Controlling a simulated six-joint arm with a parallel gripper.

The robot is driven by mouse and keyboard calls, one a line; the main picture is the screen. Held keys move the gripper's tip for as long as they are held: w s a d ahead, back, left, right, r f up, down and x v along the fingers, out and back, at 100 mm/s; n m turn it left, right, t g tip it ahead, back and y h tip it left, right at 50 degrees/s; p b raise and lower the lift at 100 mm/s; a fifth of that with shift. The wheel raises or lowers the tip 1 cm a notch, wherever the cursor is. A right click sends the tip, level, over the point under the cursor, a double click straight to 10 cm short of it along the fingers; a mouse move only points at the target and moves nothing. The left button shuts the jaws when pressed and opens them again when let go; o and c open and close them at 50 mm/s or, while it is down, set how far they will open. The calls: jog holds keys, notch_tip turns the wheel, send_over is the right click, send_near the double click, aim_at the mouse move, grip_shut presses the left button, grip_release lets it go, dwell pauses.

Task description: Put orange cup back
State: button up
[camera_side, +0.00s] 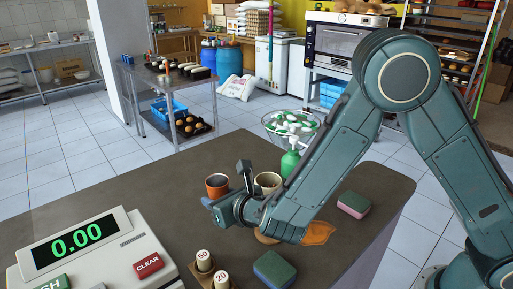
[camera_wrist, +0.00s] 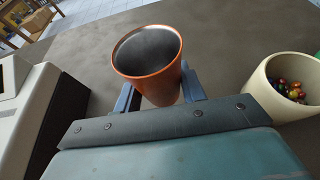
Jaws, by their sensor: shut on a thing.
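The orange cup (camera_side: 217,186) is upright, with a grey inside that looks empty. In the wrist view the orange cup (camera_wrist: 152,75) stands between my two blue-grey fingers. My gripper (camera_side: 226,185) is shut on it, with a finger on either side. I cannot tell for sure whether the cup's base touches the dark counter (camera_side: 110,185). A cream cup (camera_side: 268,181) stands to the right of it, behind my wrist in the side view. In the wrist view the cream cup (camera_wrist: 265,92) holds small coloured balls.
A green bottle (camera_side: 291,162), a bowl (camera_side: 290,125), sponges (camera_side: 353,204) and an orange flat patch (camera_side: 319,232) lie around my arm. The counter's left rear is clear.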

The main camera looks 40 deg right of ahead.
jog(key=shift+f, duration=0.65)
jog(key=shift+f, duration=1.9)
jog(key=shift+o, duration=0.2)
jog(key=shift+f, duration=0.2)
jog(key=o, duration=1)
jog(key=shift+r, duration=0.1)
jog(key=shift+r, duration=0.15)
jog(key=v, duration=1.2)
